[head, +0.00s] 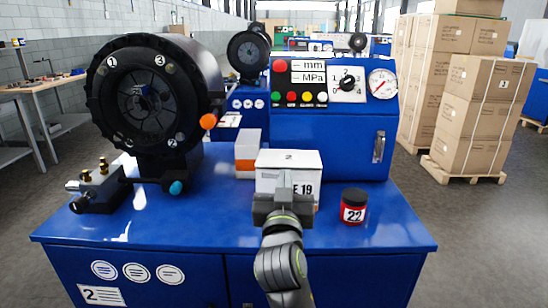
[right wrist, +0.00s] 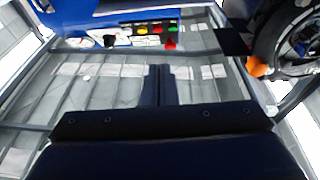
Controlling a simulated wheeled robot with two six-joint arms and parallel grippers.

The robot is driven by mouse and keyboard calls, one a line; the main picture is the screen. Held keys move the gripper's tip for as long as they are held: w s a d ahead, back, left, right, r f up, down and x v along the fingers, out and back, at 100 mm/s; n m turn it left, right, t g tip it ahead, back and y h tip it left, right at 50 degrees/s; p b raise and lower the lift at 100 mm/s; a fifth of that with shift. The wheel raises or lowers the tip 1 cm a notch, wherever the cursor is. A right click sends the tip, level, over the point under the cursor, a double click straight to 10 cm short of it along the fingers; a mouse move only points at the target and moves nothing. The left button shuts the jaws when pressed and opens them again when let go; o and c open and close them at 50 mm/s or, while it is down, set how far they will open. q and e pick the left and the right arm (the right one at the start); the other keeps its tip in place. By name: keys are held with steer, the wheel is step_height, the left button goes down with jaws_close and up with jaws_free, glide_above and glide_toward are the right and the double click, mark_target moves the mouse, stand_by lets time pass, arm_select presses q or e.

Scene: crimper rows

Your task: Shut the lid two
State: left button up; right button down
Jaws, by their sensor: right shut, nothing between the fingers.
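A white carton (head: 268,180) marked "E 19" stands on the blue bench of the machine. The carton does not show clearly there. A plate marked "2" (head: 102,296) is on the bench front. My left gripper is out of view.
An orange-and-white box (head: 247,150) stands just behind the carton, and a red jar (head: 353,207) marked "22" stands to its right. The black crimper head (head: 145,100) is at left, the control console (head: 335,130) behind.

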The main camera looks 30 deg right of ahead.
step_height(320, 180, up, 2)
steer(key=r+p, duration=0.1)
steer(key=p, duration=0.1)
glide_above(287, 165)
steer(key=r+v, duration=0.1)
steer(key=v, duration=0.2)
step_height(287, 165, down, 4)
steer(key=shift+s+a+f, duration=0.1)
steer(key=shift+f, duration=0.1)
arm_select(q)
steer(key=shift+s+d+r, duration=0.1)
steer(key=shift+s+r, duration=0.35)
arm_select(e)
steer(key=shift+f, duration=0.3)
arm_select(q)
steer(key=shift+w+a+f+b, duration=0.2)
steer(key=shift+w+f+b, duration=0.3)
steer(key=shift+b, duration=0.75)
arm_select(e)
steer(key=shift+s+a+f, duration=0.1)
steer(key=shift+s+f, duration=0.05)
steer(key=shift+f, duration=0.85)
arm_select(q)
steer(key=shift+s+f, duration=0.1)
